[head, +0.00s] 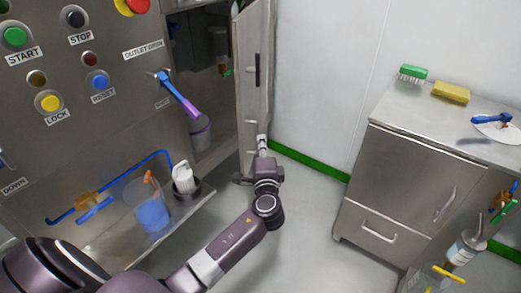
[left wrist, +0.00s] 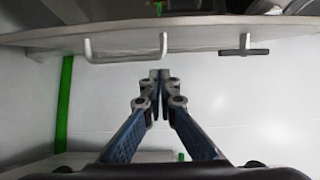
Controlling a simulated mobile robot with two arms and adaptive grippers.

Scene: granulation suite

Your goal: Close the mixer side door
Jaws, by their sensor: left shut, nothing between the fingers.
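The mixer side door (head: 252,95) is a tall grey panel in the head view. It stands open, swung out from the dark opening in the mixer cabinet (head: 195,100), and has a dark handle on its right face. My left gripper (head: 263,143) is shut and empty at the lower right of the door; whether it touches the door is unclear. In the left wrist view the closed fingertips (left wrist: 160,76) point toward the door (left wrist: 200,34), which spans the top with a pale bar handle and a dark handle. My right gripper is out of view.
The control panel with buttons fills the left, above a ledge with a blue container (head: 153,214) and a white bottle (head: 183,177). A steel cabinet (head: 385,190) with a brush and sponge on top stands at right. Grey floor lies clear between.

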